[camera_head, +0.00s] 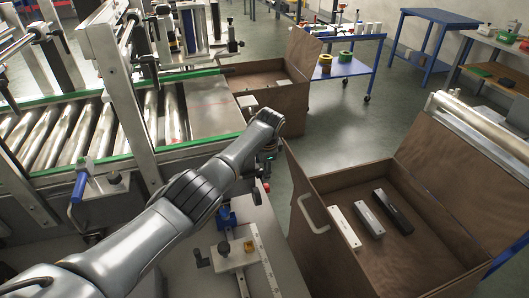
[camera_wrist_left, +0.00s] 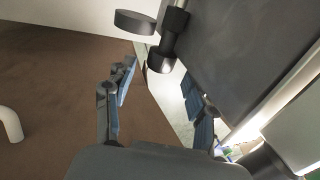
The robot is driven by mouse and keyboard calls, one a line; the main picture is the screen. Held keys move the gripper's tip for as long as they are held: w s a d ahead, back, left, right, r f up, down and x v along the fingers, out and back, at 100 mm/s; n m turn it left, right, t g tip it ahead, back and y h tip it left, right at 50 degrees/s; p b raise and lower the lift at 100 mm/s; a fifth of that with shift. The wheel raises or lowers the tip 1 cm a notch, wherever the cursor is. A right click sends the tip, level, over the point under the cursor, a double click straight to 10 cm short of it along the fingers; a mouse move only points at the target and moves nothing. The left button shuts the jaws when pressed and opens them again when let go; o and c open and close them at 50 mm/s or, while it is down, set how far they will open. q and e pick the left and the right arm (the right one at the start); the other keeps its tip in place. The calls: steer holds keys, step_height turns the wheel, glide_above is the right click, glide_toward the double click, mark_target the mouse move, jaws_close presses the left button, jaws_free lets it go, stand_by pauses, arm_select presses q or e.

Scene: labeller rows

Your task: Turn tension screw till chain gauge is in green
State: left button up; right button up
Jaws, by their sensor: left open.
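My left arm reaches in from the lower left of the head view. Its gripper (camera_head: 267,160) points down, mostly hidden behind the wrist, between the conveyor end and a brown box. In the left wrist view the gripper (camera_wrist_left: 158,75) is open, its two fingers apart with nothing held between them. A dark knob-like cylinder (camera_wrist_left: 163,60) on a shaft shows just beyond the fingertips; I cannot tell whether it is the tension screw. A fixture (camera_head: 232,257) with blue parts, a yellow block and a white marked strip (camera_head: 265,258) stands below the arm. No green gauge zone is readable. My right gripper is out of view.
The open brown box (camera_head: 345,180) with a pale handle (camera_head: 312,214) stands close right of the gripper; several bars lie in it. The roller conveyor (camera_head: 85,135) is at left. Another brown box (camera_head: 285,97) stands behind. Floor beyond (camera_head: 345,120) is clear.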

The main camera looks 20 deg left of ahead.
arm_select(q)
steer(key=v, duration=0.9)
steer(key=shift+r, duration=0.35)
steer(key=shift+s, duration=0.1)
